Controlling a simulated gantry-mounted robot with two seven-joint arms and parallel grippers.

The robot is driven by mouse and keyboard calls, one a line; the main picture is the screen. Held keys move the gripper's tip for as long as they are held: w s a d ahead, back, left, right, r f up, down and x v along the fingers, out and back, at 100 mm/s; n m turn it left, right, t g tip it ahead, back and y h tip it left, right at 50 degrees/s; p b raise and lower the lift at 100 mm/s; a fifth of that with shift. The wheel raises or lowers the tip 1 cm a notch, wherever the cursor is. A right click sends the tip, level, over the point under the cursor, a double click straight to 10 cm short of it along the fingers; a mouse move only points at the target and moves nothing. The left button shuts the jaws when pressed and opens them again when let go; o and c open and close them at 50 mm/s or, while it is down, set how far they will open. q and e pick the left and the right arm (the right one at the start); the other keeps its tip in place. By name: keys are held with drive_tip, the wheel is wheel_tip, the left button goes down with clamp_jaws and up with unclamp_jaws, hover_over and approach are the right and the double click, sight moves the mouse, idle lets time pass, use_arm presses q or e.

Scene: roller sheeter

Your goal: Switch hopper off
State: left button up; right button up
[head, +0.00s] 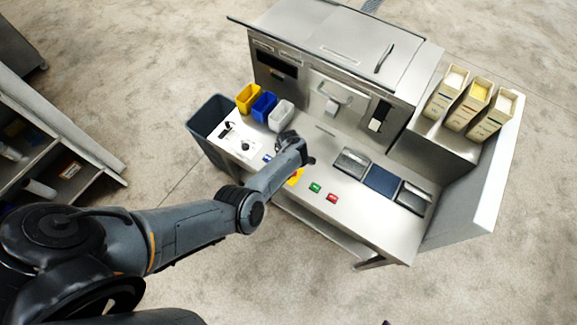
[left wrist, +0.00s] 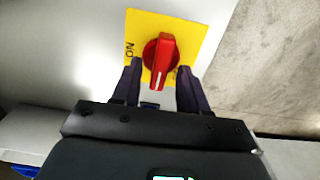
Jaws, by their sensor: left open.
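The hopper switch is a red rotary knob (left wrist: 161,58) on a yellow plate (left wrist: 197,30) in the left wrist view. An ON label shows sideways at the plate's left edge. Another mark right of the knob is too small to read. The knob's grip runs nearly up and down in this view. My left gripper (left wrist: 159,68) is open, one finger on each side of the knob's lower part; I cannot tell whether they touch it. In the head view, the yellow plate (head: 295,177) shows only partly beside my left arm's end. My right gripper is not in view.
A green button (head: 315,188) and a red button (head: 332,198) sit right of the plate on the steel worktop. Yellow, blue (head: 264,106) and white bins stand behind at left. Dark-topped trays (head: 382,180) lie at right. Open floor lies in front.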

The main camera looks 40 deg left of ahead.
use_arm(q)
wheel_tip(320, 180, up, 11)
drive_tip(key=p, duration=0.4)
drive_tip(key=shift+f, duration=0.15)
idle(0.6)
drive_tip(key=s+a+f+g+p, duration=0.1)
drive_tip(key=s+a+f, duration=0.15)
drive_tip(key=s, duration=0.45)
drive_tip(key=s+a+f+g+p, duration=0.15)
drive_tip(key=s+f, duration=0.25)
drive_tip(key=s, duration=0.4)
drive_tip(key=s+a+r+m+y+p, duration=0.2)
drive_tip(key=s+a+r+m+p, duration=0.15)
drive_tip(key=s, duration=0.55)
drive_tip(key=d+r+m+t, duration=0.2)
drive_tip(key=d+r+m, duration=0.4)
drive_tip(key=r, duration=0.3)
drive_tip(key=d+r+m+t+h+p, duration=0.1)
drive_tip(key=d+r+m+t, duration=0.1)
drive_tip(key=d+r+m, duration=0.4)
drive_tip(key=d+r+m+t+h+p, duration=0.1)
drive_tip(key=d+r+m, duration=0.5)
drive_tip(key=r, duration=0.7)
drive_tip(key=shift+d+r+t, duration=0.3)
drive_tip(key=shift+r+t, duration=0.1)
drive_tip(key=shift+t, duration=0.15)
